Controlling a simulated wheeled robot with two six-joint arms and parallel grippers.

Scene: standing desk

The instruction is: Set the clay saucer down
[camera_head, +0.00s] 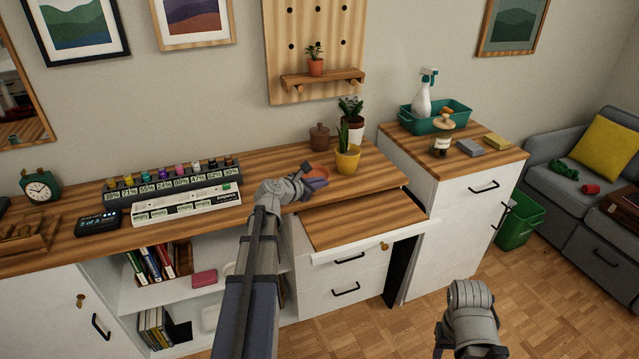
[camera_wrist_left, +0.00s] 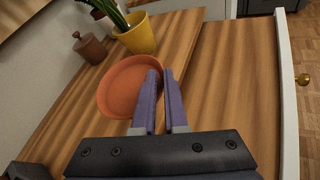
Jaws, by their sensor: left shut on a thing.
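The clay saucer (camera_wrist_left: 122,88) is a round, shallow orange dish, low over the wooden desk top in the left wrist view. In the head view only part of the saucer (camera_head: 317,172) shows past my wrist. My left gripper (camera_wrist_left: 161,73) is shut on the saucer's near right rim with its purple fingers; it also shows in the head view (camera_head: 318,182). The saucer looks about level. I cannot tell whether its underside touches the desk. My right gripper is not visible; only part of that arm shows at the lower right.
A yellow pot with a plant (camera_head: 347,160) stands just behind the saucer, with a lidded brown pot (camera_head: 319,137) farther back. A white labelled rack (camera_head: 185,205) is to the left. Bare wood (camera_wrist_left: 215,75) lies right of the saucer. A lower wooden surface (camera_head: 350,222) is in front.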

